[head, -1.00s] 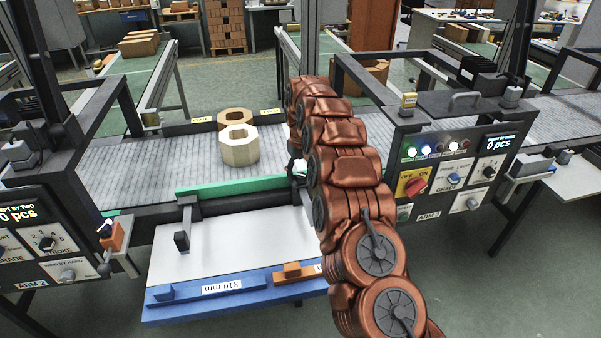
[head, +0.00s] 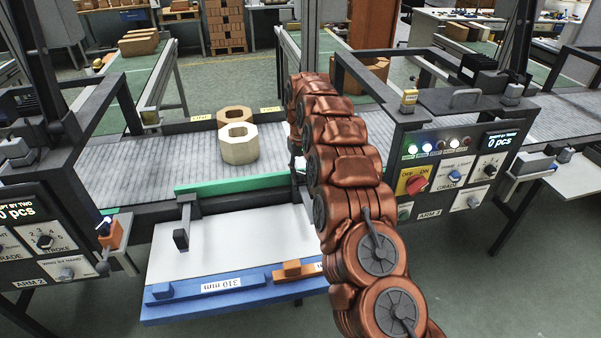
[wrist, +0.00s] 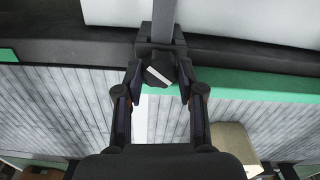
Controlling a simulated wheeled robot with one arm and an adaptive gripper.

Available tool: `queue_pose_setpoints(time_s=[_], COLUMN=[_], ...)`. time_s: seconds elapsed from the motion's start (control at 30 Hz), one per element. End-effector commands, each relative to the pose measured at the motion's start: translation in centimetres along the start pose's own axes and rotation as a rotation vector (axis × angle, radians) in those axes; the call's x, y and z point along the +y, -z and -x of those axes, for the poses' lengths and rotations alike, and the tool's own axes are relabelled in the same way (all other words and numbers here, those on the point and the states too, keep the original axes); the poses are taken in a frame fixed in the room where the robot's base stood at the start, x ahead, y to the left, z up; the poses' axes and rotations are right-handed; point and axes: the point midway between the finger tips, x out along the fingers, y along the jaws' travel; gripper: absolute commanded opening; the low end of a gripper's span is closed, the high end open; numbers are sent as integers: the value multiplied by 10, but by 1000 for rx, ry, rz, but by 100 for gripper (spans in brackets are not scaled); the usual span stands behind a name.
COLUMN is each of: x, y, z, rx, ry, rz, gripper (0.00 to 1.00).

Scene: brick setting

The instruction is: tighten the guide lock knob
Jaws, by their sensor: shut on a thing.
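The guide lock knob (wrist: 160,74) is dark with a white line across its face, which lies tilted in the wrist view. It sits on a dark clamp block at the end of a grey bar. My gripper (wrist: 160,84) is shut on the knob, one finger on each side. In the head view my copper-coloured arm hides the knob and most of the gripper. The green guide rail (head: 230,186) runs along the near edge of the conveyor, and it also shows in the wrist view (wrist: 255,88).
A pale octagonal block (head: 238,150) and a brown one (head: 237,115) stand on the grey conveyor (head: 140,165). A control panel (head: 450,175) is close to the right of my arm. A white board with a blue edge (head: 180,312) lies in front.

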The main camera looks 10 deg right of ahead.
Motion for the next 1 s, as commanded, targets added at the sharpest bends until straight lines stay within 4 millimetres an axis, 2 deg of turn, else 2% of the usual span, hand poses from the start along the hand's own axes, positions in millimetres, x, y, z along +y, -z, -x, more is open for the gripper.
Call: queue_pose_setpoints(time_s=[0.3,1.0], x=[0,0], y=[0,1], z=[-6,-3], rx=[0,2], ry=[1,1], rz=[-244,-908], gripper=[3,3])
